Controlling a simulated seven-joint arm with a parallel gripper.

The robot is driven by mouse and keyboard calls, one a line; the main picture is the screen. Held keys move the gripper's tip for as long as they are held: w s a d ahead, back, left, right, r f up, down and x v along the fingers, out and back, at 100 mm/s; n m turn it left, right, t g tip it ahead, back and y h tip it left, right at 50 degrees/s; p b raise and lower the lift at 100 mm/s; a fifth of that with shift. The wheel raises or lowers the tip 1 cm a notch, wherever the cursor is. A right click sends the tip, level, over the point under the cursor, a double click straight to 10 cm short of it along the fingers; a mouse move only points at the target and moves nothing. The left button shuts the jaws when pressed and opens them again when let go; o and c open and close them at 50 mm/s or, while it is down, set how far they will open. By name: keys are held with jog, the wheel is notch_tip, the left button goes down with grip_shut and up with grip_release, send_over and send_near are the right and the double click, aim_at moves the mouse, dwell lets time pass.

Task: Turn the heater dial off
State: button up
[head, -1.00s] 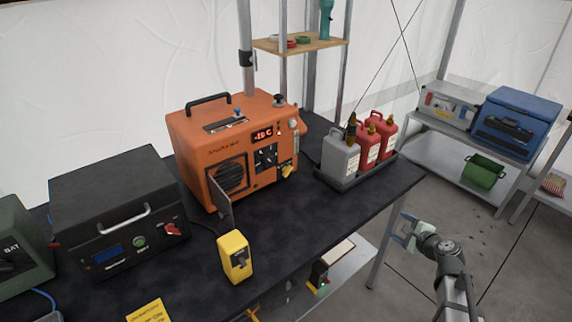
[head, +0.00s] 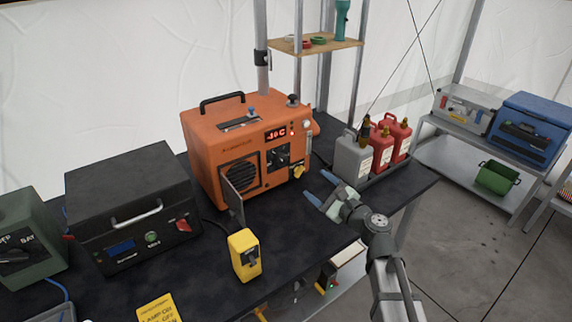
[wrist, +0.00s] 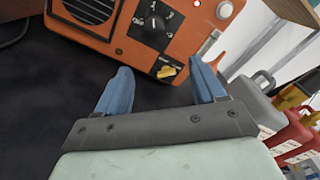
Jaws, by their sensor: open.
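The orange heater (head: 215,155) stands on the black table in the head view, with a lit red display. Its black dial (head: 279,157) with a pale pointer is on the front panel; the dial also shows in the wrist view (wrist: 152,24). A yellow knob (head: 298,172) sits below and right of the dial. My gripper (head: 319,188) is in front of the heater, to the right of the dial and apart from it. Its blue fingers are spread with nothing between them, and in the wrist view (wrist: 164,80) they point toward the heater's lower front.
Grey and red jerrycans (head: 353,155) stand in a tray right of the heater. A black power box (head: 130,210) is at left. The tabletop before the dial is clear.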

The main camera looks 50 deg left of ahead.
aim_at(283, 162)
jog(key=a, duration=0.4)
jog(key=s+a, duration=0.1)
jog(key=a, duration=0.9)
jog(key=shift+s+a+r, duration=0.1)
jog(key=shift+s+r, duration=0.05)
jog(key=shift+s, duration=0.2)
jog(key=c, duration=1.1)
